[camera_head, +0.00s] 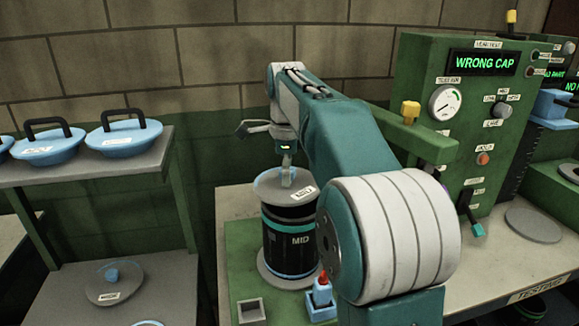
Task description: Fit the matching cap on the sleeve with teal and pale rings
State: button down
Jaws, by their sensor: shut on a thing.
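The sleeve (290,238) is a dark upright cylinder with teal and pale rings and a "MID" label. It stands on a round grey base on the green fixture of the bench. A grey disc cap (268,184) with a small pale-blue knob and a white label lies on or just above the sleeve's top; I cannot tell whether it is fully seated. The label is too small to read surely. My gripper (287,168) is above the cap, pointing down, shut on its knob. My arm hides part of the sleeve's right side.
The green panel (430,70) at the right displays "WRONG CAP". Blue caps with black handles (125,130) sit on the left upper shelf. Another grey cap (113,284) with a blue knob lies below. A red-topped blue part (322,298) stands right of the sleeve's base.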

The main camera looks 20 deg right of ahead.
aim_at(293, 181)
jog(key=shift+d+f, duration=0.15)
jog(key=shift+f, duration=0.1)
jog(key=shift+d+f, duration=0.7)
jog(key=shift+d, duration=0.25)
jog(key=shift+a+f, duration=0.1)
jog(key=shift+f, duration=0.3)
jog(key=shift+a+f, duration=0.3)
jog(key=shift+a, duration=0.35)
jog(key=shift+d+f, duration=0.1)
jog(key=shift+d, duration=0.3)
jog(key=shift+c, duration=0.9)
grip_release()
jog(key=shift+d, duration=0.15)
jog(key=shift+a, duration=0.2)
jog(key=shift+a, duration=0.15)
